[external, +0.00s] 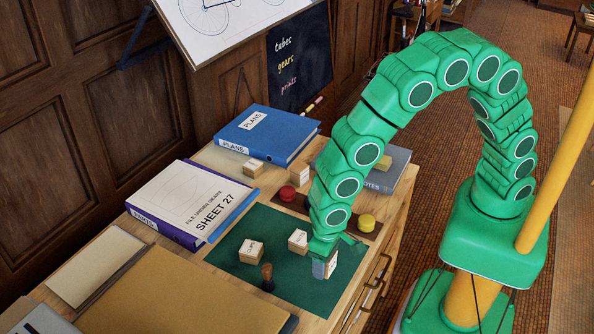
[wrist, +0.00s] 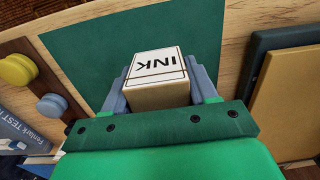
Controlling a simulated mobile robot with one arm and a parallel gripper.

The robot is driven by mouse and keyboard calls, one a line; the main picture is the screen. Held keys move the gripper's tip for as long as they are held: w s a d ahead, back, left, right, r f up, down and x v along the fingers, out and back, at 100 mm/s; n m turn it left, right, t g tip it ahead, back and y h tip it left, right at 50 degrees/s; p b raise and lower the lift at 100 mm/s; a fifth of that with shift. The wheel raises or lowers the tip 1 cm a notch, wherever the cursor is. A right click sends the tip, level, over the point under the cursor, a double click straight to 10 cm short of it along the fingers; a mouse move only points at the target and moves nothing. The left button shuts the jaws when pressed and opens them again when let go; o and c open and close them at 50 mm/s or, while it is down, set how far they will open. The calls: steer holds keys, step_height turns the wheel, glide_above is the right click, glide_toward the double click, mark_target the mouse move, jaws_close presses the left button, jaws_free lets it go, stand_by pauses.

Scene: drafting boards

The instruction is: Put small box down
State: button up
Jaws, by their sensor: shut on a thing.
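A small tan box with a white top label reading INK (wrist: 157,80) is between the two grey-blue fingers of my gripper (wrist: 160,88) in the wrist view. My gripper is shut on it. In the external view my gripper (external: 324,260) is low over the right edge of the green mat (external: 285,281), and the small box (external: 331,265) shows only in part at its tip. The label faces up and the box looks about upright. I cannot tell whether its underside touches the mat.
Two labelled boxes (external: 298,241) (external: 250,252) and a dark stamp (external: 267,277) stand on the mat, left of my gripper. Binders (external: 195,205) (external: 268,135) lie farther back. The mat's front portion is bare.

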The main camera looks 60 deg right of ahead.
mark_target(314, 280)
steer(key=shift+w+a+f, duration=0.25)
steer(key=shift+a+f, duration=0.05)
steer(key=shift+f, duration=0.2)
steer(key=shift+w+a+f, duration=0.25)
steer(key=shift+w+f, duration=0.05)
steer(key=shift+f, duration=0.2)
steer(key=shift+w+a+f, duration=0.25)
steer(key=shift+a+f, duration=0.05)
steer(key=shift+f, duration=1.65)
steer(key=o, duration=1.1)
steer(key=shift+f, duration=0.1)
step_height(314, 280, up, 12)
